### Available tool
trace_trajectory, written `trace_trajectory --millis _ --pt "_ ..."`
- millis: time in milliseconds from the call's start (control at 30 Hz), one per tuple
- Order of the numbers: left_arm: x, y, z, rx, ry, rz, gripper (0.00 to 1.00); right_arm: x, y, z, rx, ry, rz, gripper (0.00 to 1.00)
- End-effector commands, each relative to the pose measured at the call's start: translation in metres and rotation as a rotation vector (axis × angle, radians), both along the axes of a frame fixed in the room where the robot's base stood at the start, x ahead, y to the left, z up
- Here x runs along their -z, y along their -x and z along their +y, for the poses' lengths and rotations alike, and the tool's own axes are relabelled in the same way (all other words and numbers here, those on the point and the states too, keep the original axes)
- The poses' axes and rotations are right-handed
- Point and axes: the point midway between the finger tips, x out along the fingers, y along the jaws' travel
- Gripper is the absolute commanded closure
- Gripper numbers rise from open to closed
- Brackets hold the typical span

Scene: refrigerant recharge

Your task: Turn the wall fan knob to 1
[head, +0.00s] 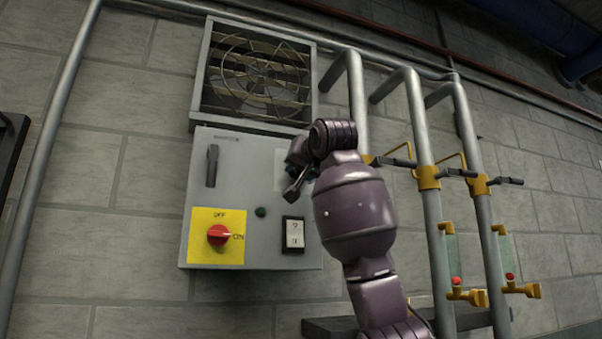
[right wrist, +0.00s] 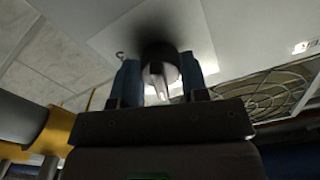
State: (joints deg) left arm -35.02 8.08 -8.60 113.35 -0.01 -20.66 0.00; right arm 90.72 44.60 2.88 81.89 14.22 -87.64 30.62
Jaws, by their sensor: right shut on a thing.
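The wall fan (head: 258,78) sits behind a grille above a grey control box (head: 232,160). My right gripper (head: 297,182) is at the box's right side, and my right arm covers part of that side. In the right wrist view, a dark round knob (right wrist: 159,62) with a pale pointer stands between the two fingers of my right gripper (right wrist: 160,82), which is shut on it. The knob is hidden behind the gripper in the head view. Its number marks are too hidden or small to read. My left gripper is not in view.
The box also carries a red rotary switch (head: 219,236) on a yellow OFF/ON plate, a black handle (head: 212,166), a small green button (head: 261,212) and a white rocker switch (head: 294,234). Grey pipes (head: 420,130) with yellow valves stand to the right of my arm.

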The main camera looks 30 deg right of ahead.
Motion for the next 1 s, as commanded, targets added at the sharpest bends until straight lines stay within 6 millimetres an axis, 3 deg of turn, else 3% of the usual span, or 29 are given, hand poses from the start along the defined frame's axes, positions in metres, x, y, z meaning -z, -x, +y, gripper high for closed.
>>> trace_trajectory --millis 500,1000 --pt "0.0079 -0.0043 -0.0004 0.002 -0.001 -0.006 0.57 -0.0009 0.0007 -0.0001 -0.001 -0.31 -0.077 0.83" --pt "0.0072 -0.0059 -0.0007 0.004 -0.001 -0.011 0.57 -0.002 0.0012 -0.0005 0.0 -0.36 -0.091 0.83"
